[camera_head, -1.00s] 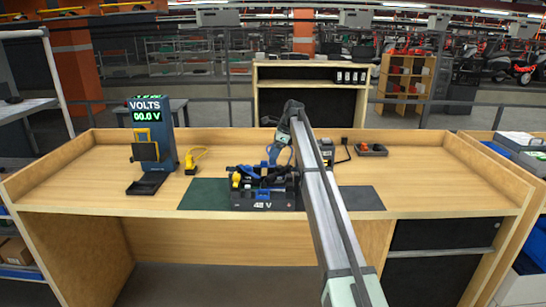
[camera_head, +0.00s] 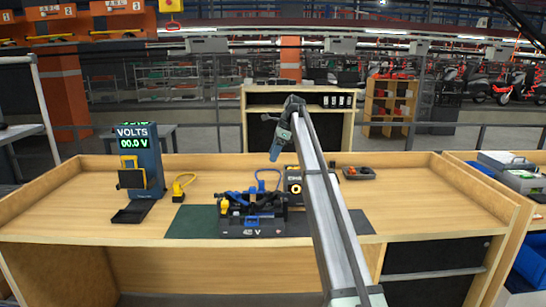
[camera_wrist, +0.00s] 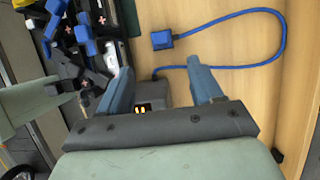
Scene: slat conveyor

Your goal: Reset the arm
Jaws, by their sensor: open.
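My gripper (camera_head: 275,154) hangs above the back middle of the workbench, tilted down, with nothing seen between its fingers. The case also shows at the upper left of the wrist view. A blue plug (camera_wrist: 162,40) on a looped blue cable lies on the wood past the fingertips, apart from them. My arm hides part of the bench to the right.
A VOLTS meter (camera_head: 143,165) reading 00.0 stands at the left, with a yellow connector (camera_head: 181,184) beside it. A small dark device with a display (camera_head: 294,183) stands behind the case. A dark tray (camera_head: 358,173) lies at the back right. The bench's right side is clear.

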